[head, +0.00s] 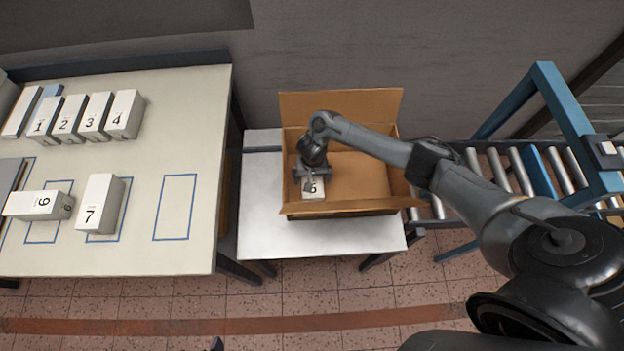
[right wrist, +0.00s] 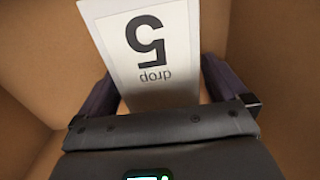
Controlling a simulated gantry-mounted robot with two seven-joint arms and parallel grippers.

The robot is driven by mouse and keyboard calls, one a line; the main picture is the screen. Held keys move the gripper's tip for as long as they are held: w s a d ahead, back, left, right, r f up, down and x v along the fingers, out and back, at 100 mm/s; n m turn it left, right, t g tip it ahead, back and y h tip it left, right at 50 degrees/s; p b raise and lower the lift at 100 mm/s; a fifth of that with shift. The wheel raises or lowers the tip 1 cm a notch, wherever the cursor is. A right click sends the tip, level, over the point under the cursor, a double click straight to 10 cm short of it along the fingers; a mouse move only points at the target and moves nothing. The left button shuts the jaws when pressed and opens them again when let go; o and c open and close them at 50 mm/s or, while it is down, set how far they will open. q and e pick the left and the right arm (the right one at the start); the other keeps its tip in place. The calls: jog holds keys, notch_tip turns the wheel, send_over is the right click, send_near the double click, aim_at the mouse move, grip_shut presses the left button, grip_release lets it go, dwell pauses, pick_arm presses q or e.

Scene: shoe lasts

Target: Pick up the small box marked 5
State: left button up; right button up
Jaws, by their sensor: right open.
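The small white box marked 5 (head: 314,189) is inside the open cardboard box (head: 360,207), near its front left part. My right gripper (head: 311,178) reaches down into the cardboard box over the box marked 5. In the right wrist view the box marked 5 (right wrist: 150,45) lies between the two open fingers (right wrist: 160,92), with its number and the word "drop" facing the camera upside down. A gap shows beside the fingers; contact cannot be told. My left gripper is not in view.
The cardboard box stands on a light table (head: 262,215) with raised flaps. A roller conveyor (head: 500,170) with a blue frame (head: 570,115) is at right. The left table (head: 190,120) holds several numbered white boxes, including 6 (head: 35,205) and 7 (head: 98,204), and an empty blue outline.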

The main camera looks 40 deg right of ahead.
jog(key=c, duration=1.1)
jog(key=shift+r, duration=0.15)
